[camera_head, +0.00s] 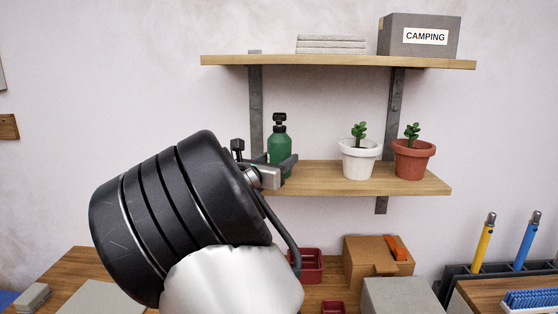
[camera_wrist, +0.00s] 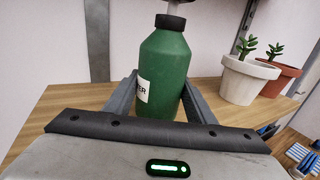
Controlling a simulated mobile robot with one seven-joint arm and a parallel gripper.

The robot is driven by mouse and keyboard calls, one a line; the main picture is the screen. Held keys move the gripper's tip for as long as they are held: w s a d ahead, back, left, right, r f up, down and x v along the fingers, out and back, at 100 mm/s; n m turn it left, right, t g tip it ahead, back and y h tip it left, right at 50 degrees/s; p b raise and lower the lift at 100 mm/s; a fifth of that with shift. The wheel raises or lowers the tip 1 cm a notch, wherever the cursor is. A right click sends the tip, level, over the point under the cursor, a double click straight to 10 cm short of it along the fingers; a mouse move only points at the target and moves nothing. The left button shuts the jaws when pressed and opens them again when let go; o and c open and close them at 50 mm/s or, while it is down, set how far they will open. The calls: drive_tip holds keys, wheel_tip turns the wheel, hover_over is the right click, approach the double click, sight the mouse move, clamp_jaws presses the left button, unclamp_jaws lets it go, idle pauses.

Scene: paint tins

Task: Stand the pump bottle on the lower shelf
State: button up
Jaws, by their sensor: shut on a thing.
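The pump bottle (camera_head: 279,140) is green with a black pump top and stands upright at the left part of the lower shelf (camera_head: 320,180). In the wrist view the bottle (camera_wrist: 165,75) shows part of a white label and stands between my two fingers. My gripper (camera_head: 276,165) is shut on the bottle's lower body. The bottle's base is hidden behind the gripper in both views, so I cannot see whether it touches the shelf board. The lower shelf also shows in the wrist view (camera_wrist: 60,100).
A white potted plant (camera_head: 360,158) and a terracotta potted plant (camera_head: 412,158) stand on the lower shelf to the right. The upper shelf (camera_head: 340,62) holds a grey CAMPING box (camera_head: 418,38) and a flat stack (camera_head: 331,44). A cardboard box (camera_head: 368,262) sits below.

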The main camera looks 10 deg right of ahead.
drive_tip(key=o, duration=1.1)
drive_tip(key=shift+f, duration=0.15)
drive_tip(key=shift+c, duration=0.2)
drive_tip(key=o, duration=0.4)
drive_tip(key=shift+s+a, duration=0.1)
drive_tip(key=shift+a, duration=0.05)
drive_tip(key=v, duration=1.1)
drive_tip(key=shift+s+a, duration=0.15)
drive_tip(key=shift+s, duration=0.15)
